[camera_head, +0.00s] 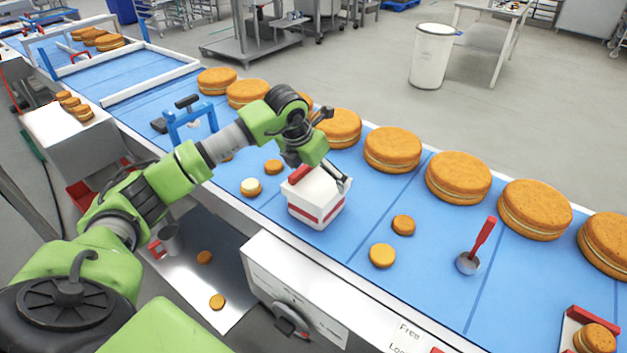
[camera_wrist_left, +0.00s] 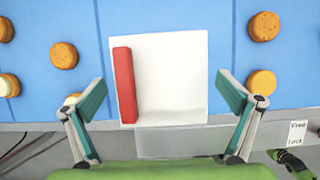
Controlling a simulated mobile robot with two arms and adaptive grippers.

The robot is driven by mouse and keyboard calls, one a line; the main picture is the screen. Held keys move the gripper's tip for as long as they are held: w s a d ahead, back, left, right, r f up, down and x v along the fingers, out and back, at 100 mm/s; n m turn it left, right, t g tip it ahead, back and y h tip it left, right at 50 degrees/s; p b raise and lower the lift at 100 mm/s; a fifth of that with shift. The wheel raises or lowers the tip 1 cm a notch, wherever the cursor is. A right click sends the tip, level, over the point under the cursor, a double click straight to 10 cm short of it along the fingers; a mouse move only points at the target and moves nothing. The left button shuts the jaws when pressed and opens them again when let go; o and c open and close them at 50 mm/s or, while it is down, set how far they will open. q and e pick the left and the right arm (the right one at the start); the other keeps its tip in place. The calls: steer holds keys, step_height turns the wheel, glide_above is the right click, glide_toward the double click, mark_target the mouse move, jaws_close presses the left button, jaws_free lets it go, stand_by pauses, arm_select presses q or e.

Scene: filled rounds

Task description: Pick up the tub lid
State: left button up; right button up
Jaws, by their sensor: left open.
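The white tub (camera_head: 316,212) with a red stripe stands upright on the blue belt. Its square white lid (camera_wrist_left: 175,75) sits on top, with a red bar handle (camera_wrist_left: 125,85) along the left side in the left wrist view. In the head view, the red handle (camera_head: 299,174) shows beside the wrist, and the gripper hides part of the lid. My left gripper (camera_head: 318,172) is open and empty above the tub. In the left wrist view its fingers (camera_wrist_left: 160,92) are spread wider than the lid, one on each side of its near part. My right gripper is not in view.
Large filled rounds (camera_head: 392,149) line the belt's far edge. Small rounds (camera_head: 383,256) lie around the tub. A red-handled tool (camera_head: 478,246) lies to the right, and a blue frame (camera_head: 190,126) stands to the left.

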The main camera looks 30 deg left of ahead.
arm_select(q)
steer(key=shift+f+b, duration=0.25)
steer(key=shift+b, duration=0.05)
stand_by(0.4)
steer(key=c, duration=0.8)
steer(key=shift+c, duration=0.2)
steer(key=shift+r+p, duration=0.4)
steer(key=shift+p, duration=0.1)
step_height(320, 180, up, 2)
steer(key=shift+w+b, duration=0.1)
steer(key=shift+b, duration=1.1)
steer(key=s+r, duration=1.4)
steer(key=r, duration=0.1)
steer(key=shift+r, duration=0.35)
